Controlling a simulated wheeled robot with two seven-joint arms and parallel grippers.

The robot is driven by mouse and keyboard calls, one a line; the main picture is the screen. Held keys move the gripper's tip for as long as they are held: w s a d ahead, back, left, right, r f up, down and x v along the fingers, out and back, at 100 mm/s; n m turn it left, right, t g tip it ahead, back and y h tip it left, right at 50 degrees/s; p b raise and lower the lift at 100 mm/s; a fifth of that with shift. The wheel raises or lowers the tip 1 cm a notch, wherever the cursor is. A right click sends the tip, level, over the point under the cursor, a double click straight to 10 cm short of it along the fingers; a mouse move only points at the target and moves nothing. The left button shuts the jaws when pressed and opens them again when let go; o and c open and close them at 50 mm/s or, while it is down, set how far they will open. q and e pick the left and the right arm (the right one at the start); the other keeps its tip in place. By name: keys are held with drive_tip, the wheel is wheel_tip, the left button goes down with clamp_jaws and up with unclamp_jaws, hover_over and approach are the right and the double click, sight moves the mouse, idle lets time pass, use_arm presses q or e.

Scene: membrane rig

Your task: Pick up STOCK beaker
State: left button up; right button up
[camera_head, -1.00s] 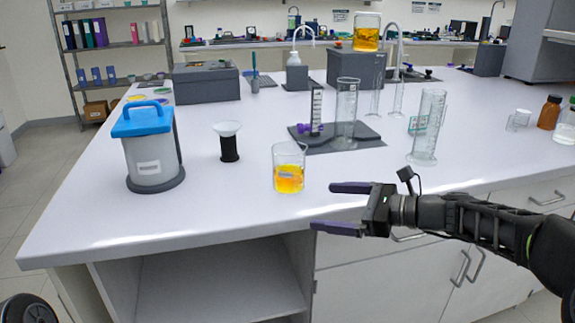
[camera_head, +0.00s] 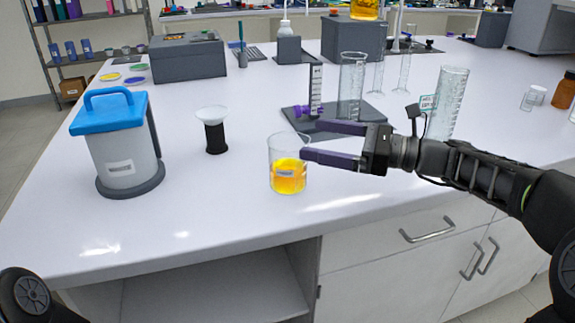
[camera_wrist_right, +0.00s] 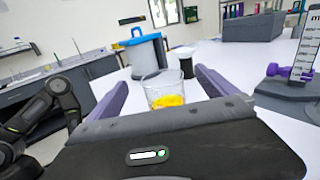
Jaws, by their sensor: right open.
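A glass beaker with orange-yellow liquid (camera_head: 287,178) stands upright near the front of the white bench. Its label is too small to read. My right gripper (camera_head: 311,141) is open, with its purple fingers pointing left and their tips close to the beaker's right side. In the right wrist view the beaker (camera_wrist_right: 165,94) appears between the open fingers, just beyond the palm; I cannot tell whether they touch it. A second beaker of orange liquid (camera_head: 366,9) stands on a grey box at the back, cut by the top edge. My left gripper is out of view.
A blue-lidded container (camera_head: 121,150) and a black-and-white funnel piece (camera_head: 212,130) stand left of the beaker. A dark stand base (camera_head: 345,112) with a cylinder (camera_head: 351,85) lies behind it. Another cylinder (camera_head: 447,103) stands behind my right arm. The bench in front is clear.

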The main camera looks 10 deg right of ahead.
sight(286, 165)
wheel_tip(286, 165, down, 8)
drive_tip(key=shift+r+b, duration=0.1)
drive_tip(key=shift+b, duration=0.75)
drive_tip(key=x, duration=0.7)
drive_tip(key=shift+w+a+b, duration=0.15)
drive_tip(key=shift+a+b, duration=0.05)
drive_tip(key=shift+b, duration=0.15)
drive_tip(key=c, duration=1.9)
drive_tip(key=shift+o, duration=0.2)
drive_tip(key=shift+r, duration=0.25)
wheel_tip(286, 165, up, 10)
drive_tip(key=p, duration=0.2)
drive_tip(key=shift+f, duration=0.2)
